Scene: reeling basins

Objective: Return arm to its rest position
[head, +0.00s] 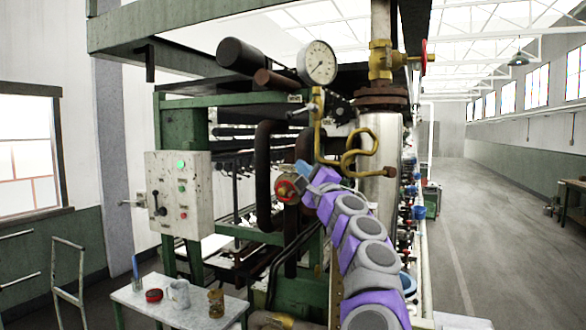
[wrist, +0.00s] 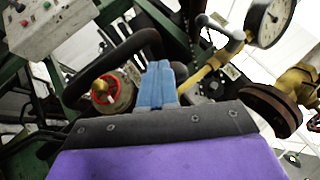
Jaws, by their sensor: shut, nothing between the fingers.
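My arm reaches forward from the lower right of the head view, its purple and grey links stretched toward the machine. My gripper (head: 304,169) is at its far end, and its blue fingers are together in the wrist view (wrist: 157,70), with nothing between them. A red-rimmed valve wheel with a yellowish centre (head: 286,190) is just left of and below the fingers in the head view. In the wrist view the wheel (wrist: 103,91) stands clear to the left of the fingers. Part of the machine behind the arm is hidden.
A control box (head: 180,198) is at left, a pressure gauge (head: 317,62) above, and a curved brass pipe (head: 345,158) close right of the gripper. A small table (head: 205,315) holds a mug (head: 178,294), a red item (head: 153,295) and a brown jar (head: 216,303). The right aisle (head: 470,220) is mostly free.

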